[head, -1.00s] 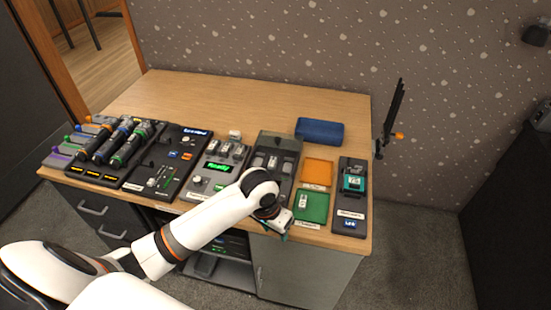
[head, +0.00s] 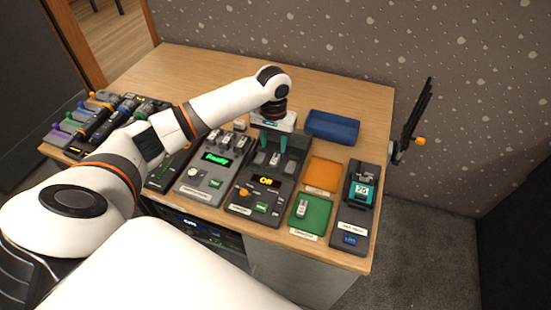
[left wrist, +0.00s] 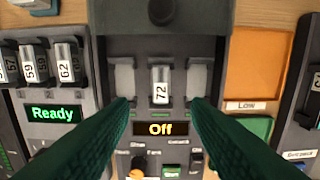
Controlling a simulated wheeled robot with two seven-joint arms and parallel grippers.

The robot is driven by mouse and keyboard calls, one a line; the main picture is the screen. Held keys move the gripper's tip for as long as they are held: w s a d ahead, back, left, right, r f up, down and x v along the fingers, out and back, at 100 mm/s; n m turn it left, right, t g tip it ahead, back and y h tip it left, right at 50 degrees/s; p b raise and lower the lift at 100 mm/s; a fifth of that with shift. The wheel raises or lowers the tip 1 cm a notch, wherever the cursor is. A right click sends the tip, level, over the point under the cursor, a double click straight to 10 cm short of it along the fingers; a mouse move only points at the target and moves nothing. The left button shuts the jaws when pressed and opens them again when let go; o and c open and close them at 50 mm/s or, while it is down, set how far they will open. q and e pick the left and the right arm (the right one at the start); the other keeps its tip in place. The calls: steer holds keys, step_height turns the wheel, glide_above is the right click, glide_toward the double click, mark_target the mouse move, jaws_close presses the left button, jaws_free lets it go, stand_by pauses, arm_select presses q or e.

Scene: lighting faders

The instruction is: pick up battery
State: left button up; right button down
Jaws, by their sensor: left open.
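A battery marked 72 (left wrist: 161,86) stands in the middle slot of a dark grey unit (left wrist: 150,48) whose display reads Off. The slots on either side of it look pale and empty. In the head view this unit (head: 240,207) is at the centre of the table. My left gripper (head: 269,150) is open above the slots, with teal fingers pointing down. In the left wrist view my left gripper's fingers (left wrist: 160,103) stand apart, one to each side of the battery and slightly below it in the picture. They hold nothing. My right gripper is not in view.
A charger (head: 205,185) with a Ready display and several batteries stands to the left. Right are an orange tray (head: 322,173), a green tray (head: 318,217) with a battery in it, and a device with a teal part (head: 361,192). A blue box (head: 332,126) lies behind.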

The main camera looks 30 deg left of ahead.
mark_target(275, 159)
arm_select(q)
steer(key=shift+f, duration=0.65)
steer(key=shift+w+f, duration=0.2)
steer(key=shift+f, duration=0.05)
step_height(275, 159, down, 4)
steer(key=shift+w+f, duration=0.1)
steer(key=shift+f, duration=0.55)
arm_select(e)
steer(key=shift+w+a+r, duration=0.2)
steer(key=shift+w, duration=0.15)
arm_select(q)
jaws_close()
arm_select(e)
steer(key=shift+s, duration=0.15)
arm_select(q)
steer(key=shift+r, duration=0.1)
